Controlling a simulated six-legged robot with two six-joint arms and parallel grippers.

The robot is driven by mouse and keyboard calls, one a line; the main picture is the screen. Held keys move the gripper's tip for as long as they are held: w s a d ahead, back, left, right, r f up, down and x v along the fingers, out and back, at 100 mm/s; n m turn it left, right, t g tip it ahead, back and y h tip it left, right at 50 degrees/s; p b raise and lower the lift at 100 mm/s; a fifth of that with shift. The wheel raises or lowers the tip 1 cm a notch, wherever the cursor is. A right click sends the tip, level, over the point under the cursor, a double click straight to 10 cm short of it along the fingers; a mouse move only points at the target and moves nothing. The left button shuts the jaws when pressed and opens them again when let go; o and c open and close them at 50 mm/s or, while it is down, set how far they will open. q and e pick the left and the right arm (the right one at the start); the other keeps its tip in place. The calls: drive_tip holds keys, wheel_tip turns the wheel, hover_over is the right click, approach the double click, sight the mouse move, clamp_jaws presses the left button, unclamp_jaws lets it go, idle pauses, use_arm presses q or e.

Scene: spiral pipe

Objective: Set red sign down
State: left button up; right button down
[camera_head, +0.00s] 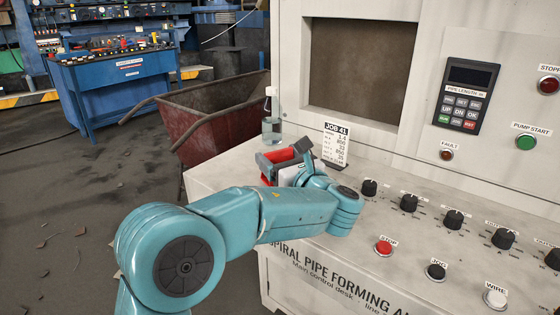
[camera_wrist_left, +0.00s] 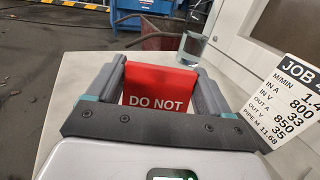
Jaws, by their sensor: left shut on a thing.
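The red sign (camera_wrist_left: 160,88), with the white words "DO NOT" showing, is between the fingers of my left gripper (camera_wrist_left: 160,75) in the left wrist view. The gripper is shut on it. In the head view, the red sign (camera_head: 279,158) shows as a small red patch between the fingers of my left gripper (camera_head: 285,152), over the left end of the control desk (camera_head: 215,178). The sign's lower part is hidden by the gripper body. I cannot tell whether the sign touches the desk. My right gripper is not in view.
A clear bottle (camera_head: 271,122) stands behind the gripper at the desk's back. A white JOB 41 card (camera_head: 335,144) stands just right of the gripper. Knobs and buttons, including a red STOP button (camera_head: 383,247), fill the desk's right. A red cart (camera_head: 210,115) stands beyond the desk.

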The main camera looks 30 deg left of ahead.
use_arm(q)
drive_tip(key=o, duration=0.9)
drive_tip(key=p+v, duration=0.1)
drive_tip(key=v, duration=1.1)
drive_tip(key=shift+r+p, duration=0.1)
drive_tip(key=shift+p, duration=0.2)
